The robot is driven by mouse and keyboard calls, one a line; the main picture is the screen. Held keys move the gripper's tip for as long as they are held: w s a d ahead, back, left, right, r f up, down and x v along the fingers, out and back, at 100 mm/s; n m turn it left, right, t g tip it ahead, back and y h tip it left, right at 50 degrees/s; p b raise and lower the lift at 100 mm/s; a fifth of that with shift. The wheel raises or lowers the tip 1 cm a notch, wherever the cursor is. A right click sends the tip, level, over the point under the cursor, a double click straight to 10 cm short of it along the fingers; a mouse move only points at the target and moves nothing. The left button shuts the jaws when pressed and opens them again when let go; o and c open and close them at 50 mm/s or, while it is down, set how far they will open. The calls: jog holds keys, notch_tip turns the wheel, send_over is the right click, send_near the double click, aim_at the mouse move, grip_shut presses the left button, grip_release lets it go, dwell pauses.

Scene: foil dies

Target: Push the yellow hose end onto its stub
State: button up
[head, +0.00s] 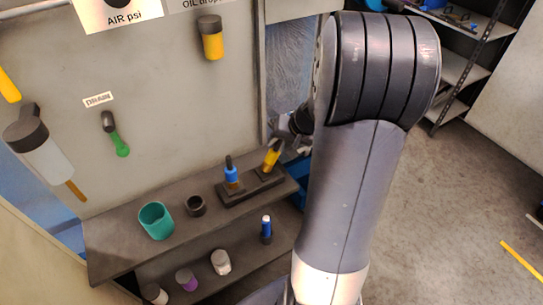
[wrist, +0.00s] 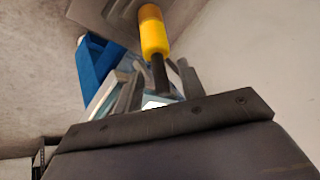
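A yellow piece with a black stem (head: 272,157), which I take to be the yellow hose end, leans tilted at the right end of a dark block on the upper shelf. It also shows in the wrist view as a yellow-orange cylinder (wrist: 154,36), with its black stem pointing towards my gripper (wrist: 160,88). My fingers stand apart on either side of the stem, and gaps seem to show beside it. In the head view my gripper (head: 295,135) is just right of the yellow piece, partly hidden by my arm. I cannot make out a stub for certain.
A blue piece (head: 231,172) stands upright on the dark block (head: 238,196). A teal cup (head: 156,222) and a small dark cup (head: 196,206) are to its left on the shelf. A wall panel (head: 150,95) with hung items rises behind.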

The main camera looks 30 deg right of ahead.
jog(key=shift+w+a+f, duration=0.15)
jog(key=shift+w+f, duration=0.2)
jog(key=shift+f, duration=0.25)
jog(key=shift+c, duration=0.6)
jog(key=c, duration=0.6)
notch_tip(320, 180, up, 10)
jog(key=shift+r, duration=0.1)
